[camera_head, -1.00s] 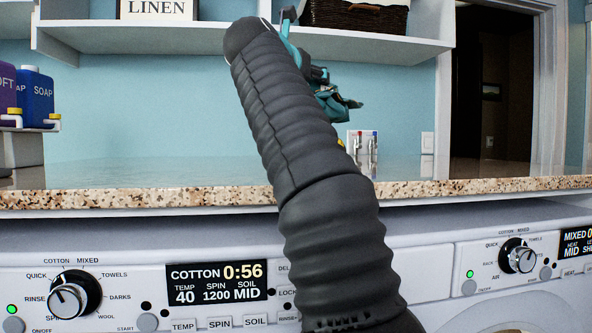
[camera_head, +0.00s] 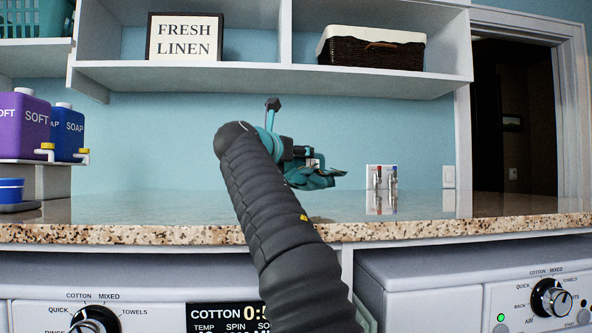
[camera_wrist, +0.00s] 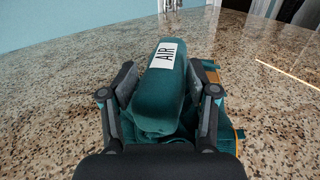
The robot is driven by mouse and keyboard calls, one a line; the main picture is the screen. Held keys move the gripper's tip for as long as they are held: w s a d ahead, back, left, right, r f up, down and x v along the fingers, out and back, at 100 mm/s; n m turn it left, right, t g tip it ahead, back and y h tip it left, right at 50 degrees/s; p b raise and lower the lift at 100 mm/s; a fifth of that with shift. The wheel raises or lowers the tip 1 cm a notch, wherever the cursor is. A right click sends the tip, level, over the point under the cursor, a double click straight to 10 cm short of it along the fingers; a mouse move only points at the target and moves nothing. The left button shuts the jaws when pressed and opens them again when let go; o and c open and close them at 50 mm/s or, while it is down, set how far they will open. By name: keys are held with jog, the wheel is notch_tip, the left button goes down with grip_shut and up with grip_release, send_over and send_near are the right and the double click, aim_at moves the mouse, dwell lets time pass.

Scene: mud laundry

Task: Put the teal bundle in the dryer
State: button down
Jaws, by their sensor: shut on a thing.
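The teal bundle (camera_wrist: 160,90) is a rolled dark teal cloth with a white tag reading AIR. In the wrist view my gripper (camera_wrist: 163,95) is shut on it, one finger on each side. In the head view the bundle (camera_head: 313,178) hangs at the end of my arm, above the granite counter, and my gripper is partly hidden behind my arm. The machine at the right (camera_head: 470,290) has a dial with COTTON and MIXED labels and a green light. Only its top and panel show; its door is out of view.
The granite counter (camera_head: 120,233) runs above both machines. A COTTON washer panel (camera_head: 160,318) is at lower left. Purple (camera_head: 25,125) and blue (camera_head: 66,132) bottles stand at left. A white shelf (camera_head: 250,78) with a wicker basket (camera_head: 370,52) hangs above. Wall taps (camera_head: 381,180) sit behind the counter.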

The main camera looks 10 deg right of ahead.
aim_at(296, 169)
jog(key=shift+s+d, duration=0.1)
jog(key=shift+d, duration=0.1)
jog(key=shift+f, duration=1.75)
jog(key=shift+f, duration=0.1)
jog(key=shift+c, duration=1.2)
grip_release()
